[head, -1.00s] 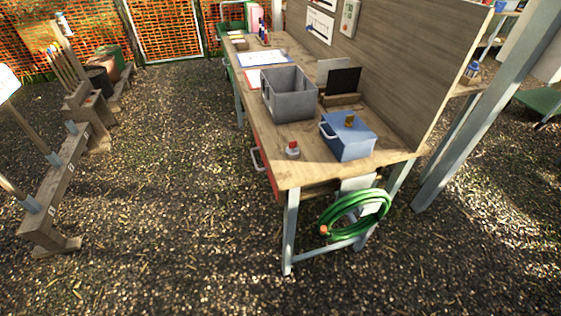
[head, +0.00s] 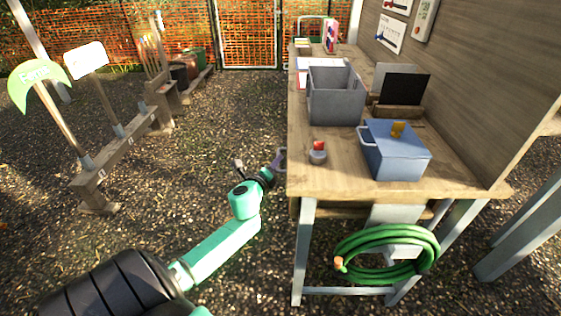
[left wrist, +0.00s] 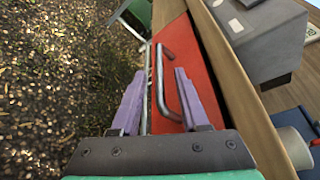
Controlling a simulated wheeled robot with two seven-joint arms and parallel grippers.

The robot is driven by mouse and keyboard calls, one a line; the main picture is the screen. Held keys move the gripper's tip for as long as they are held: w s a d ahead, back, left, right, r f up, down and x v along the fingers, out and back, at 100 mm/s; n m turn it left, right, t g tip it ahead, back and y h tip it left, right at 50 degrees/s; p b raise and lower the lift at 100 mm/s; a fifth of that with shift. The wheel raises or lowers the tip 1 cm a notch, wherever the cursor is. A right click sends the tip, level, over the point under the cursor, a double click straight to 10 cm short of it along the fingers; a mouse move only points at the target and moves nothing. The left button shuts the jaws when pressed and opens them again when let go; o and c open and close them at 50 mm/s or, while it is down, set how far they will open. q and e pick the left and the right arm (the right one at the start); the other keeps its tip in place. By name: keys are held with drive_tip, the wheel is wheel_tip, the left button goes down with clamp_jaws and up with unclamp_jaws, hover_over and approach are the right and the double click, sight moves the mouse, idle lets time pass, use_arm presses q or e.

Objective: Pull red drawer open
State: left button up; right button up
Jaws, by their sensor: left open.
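The red drawer's front (left wrist: 190,62) shows in the left wrist view, under the wooden edge of the workbench top. No gap behind it is visible. Its grey bar handle (left wrist: 161,85) stands out from the front. My left gripper (left wrist: 160,73) is open, with one purple finger on each side of the handle in that view. I cannot tell whether a finger touches it. In the head view my left gripper (head: 279,160) is at the left side of the workbench (head: 325,185), and the drawer front is hidden there. My right gripper is not in view.
On the bench stand a grey bin (head: 335,95), a blue box (head: 394,152) and a small red-topped item (head: 318,152) near the edge. A coiled green hose (head: 385,255) hangs at the near end. Open gravel (head: 200,150) lies left of the bench.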

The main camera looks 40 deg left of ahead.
use_arm(q)
drive_tip(key=x, duration=0.4)
drive_tip(key=shift+w+a+f+b, duration=0.1)
drive_tip(key=shift+b, duration=0.2)
clamp_jaws()
idle(1.1)
